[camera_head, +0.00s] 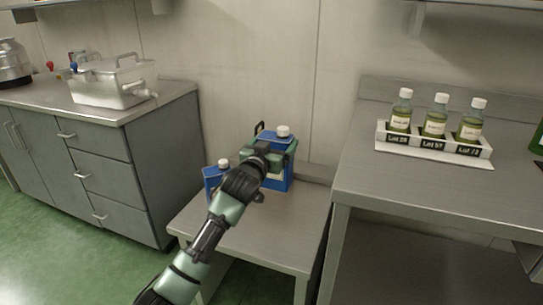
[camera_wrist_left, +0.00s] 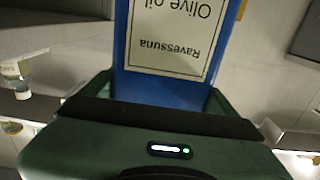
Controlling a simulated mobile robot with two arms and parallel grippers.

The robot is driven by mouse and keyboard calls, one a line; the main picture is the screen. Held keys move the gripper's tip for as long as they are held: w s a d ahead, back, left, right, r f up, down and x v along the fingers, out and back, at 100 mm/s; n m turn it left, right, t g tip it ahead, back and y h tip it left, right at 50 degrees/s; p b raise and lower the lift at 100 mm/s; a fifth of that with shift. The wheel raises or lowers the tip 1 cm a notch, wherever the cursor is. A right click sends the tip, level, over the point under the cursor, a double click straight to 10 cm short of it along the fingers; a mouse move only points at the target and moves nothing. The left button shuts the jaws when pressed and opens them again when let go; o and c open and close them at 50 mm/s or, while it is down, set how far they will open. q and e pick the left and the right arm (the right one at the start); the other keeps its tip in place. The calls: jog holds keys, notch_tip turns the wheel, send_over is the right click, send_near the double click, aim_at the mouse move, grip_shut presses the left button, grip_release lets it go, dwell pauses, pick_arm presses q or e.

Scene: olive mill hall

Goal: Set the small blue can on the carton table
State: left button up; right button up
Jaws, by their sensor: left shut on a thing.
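My left gripper (camera_head: 280,152) is shut on a blue can (camera_head: 285,182) with a white cap and a black handle, above or on the back of a low grey metal table (camera_head: 285,238). I cannot tell whether its base touches the tabletop. In the left wrist view the held can (camera_wrist_left: 150,92) fills the space between the jaws; its label reads "Ravessuna Olive oil", upside down. A second blue can (camera_head: 211,182) with a white cap, looking smaller, stands to the left on the same table, partly hidden by my arm. My right gripper is out of view.
A higher bench (camera_head: 400,185) at right bears a white rack (camera_head: 436,151) with 3 labelled bottles. A drawer cabinet (camera_head: 130,160) at left carries a lidded metal box (camera_head: 112,88). The wall stands close behind. The low table's front is clear.

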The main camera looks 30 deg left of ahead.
aim_at(275, 188)
pick_arm(q)
notch_tip(275, 188, down, 12)
jog(key=b, duration=0.2)
jog(key=shift+b, duration=0.35)
jog(key=shift+f+b, duration=0.55)
jog(key=shift+f, duration=1.45)
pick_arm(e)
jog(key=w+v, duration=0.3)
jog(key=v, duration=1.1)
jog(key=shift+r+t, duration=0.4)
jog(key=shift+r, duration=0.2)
pick_arm(q)
jog(key=o, duration=1.8)
jog(key=shift+f, duration=0.25)
jog(key=shift+o, duration=0.2)
jog(key=shift+s+r, duration=0.1)
jog(key=shift+d, duration=0.1)
